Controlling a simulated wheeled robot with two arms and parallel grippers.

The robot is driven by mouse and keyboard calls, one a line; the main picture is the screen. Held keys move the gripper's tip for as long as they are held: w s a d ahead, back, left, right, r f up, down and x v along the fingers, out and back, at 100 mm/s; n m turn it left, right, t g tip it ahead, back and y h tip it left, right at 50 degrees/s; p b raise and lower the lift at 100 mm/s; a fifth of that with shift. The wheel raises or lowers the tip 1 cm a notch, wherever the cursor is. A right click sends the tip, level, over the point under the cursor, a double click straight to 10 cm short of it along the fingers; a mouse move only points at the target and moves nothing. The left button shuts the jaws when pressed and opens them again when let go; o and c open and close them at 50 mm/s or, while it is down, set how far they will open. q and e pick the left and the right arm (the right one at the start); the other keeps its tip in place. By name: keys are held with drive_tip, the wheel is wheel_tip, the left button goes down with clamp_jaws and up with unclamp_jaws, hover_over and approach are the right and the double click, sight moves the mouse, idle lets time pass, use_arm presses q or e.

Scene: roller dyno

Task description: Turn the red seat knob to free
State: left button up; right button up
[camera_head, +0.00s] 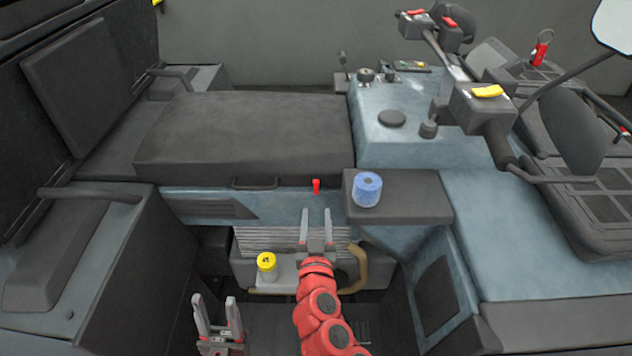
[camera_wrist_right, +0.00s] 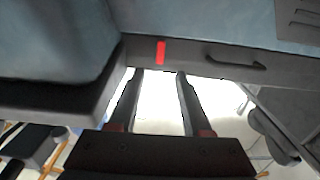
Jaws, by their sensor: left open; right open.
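The red seat knob (camera_head: 316,186) is a small upright red piece at the front edge below the dark seat cushion (camera_head: 245,135). In the right wrist view the red knob (camera_wrist_right: 160,52) shows just beyond the fingertips, a little left of the middle between them. My right gripper (camera_head: 316,212) is open and empty, a little below and in front of the knob, with its fingers pointing at it and apart from it. My left gripper (camera_head: 214,300) is open and empty, low at the bottom left of the head view.
A blue roll (camera_head: 367,190) stands on a dark ledge (camera_head: 420,196) right of the knob. A yellow-topped jar (camera_head: 267,265) stands low, left of my right gripper. A dark handle (camera_head: 255,183) sits left of the knob. Handlebars (camera_head: 490,110) and a blue-grey console are at right.

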sight(316, 188)
drive_tip(key=w+p, duration=0.1)
drive_tip(key=w, duration=0.8)
drive_tip(key=shift+w+p, duration=0.2)
drive_tip(key=shift+p, duration=0.1)
clamp_jaws()
idle(1.0)
